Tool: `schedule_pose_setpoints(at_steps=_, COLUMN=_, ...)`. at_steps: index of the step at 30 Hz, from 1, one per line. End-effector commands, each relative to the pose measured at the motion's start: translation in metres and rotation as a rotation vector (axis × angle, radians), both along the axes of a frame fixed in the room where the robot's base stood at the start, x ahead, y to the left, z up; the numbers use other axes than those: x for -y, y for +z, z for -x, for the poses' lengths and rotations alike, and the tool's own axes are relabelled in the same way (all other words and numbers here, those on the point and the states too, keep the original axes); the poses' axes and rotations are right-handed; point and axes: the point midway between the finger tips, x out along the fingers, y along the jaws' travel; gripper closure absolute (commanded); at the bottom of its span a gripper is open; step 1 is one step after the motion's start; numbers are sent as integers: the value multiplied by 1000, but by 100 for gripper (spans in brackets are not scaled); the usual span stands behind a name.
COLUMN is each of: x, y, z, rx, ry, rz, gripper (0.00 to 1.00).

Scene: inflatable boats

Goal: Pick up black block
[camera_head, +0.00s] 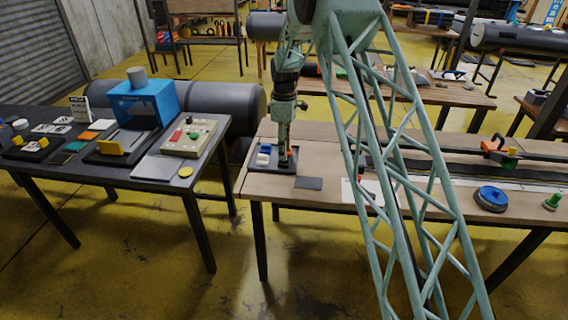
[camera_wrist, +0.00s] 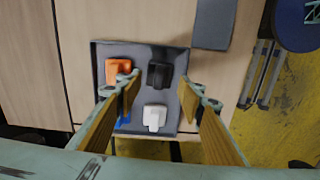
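The black block (camera_wrist: 160,75) lies on a dark grey tray (camera_wrist: 135,50) in the wrist view, in its upper right part. My gripper (camera_wrist: 159,88) is open, with one yellow-brown finger on each side of the view. The black block shows between and slightly beyond the fingertips, and nothing is held. How far the tips are above the tray I cannot tell. In the head view my gripper (camera_head: 284,160) points down over the tray (camera_head: 261,168) on the wooden table. The black block cannot be made out clearly there.
An orange block (camera_wrist: 118,71) sits left of the black one, a white block (camera_wrist: 154,117) sits below it, and a blue block (camera_wrist: 124,112) is partly hidden by the left finger. A dark flat plate (camera_wrist: 213,22) lies beside the tray. A dark table (camera_head: 60,165) stands to the left.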

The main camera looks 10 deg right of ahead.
Motion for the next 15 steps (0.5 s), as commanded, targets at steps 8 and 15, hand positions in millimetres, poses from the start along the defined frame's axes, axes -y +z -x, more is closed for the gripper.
schedule_pose_setpoints(at_steps=8, x=-1, y=-27, z=0, rx=-3, ry=0, rz=0, gripper=65)
schedule_pose_setpoints(at_steps=15, x=-1, y=-46, z=-1, rx=-1, ry=0, rz=0, gripper=65)
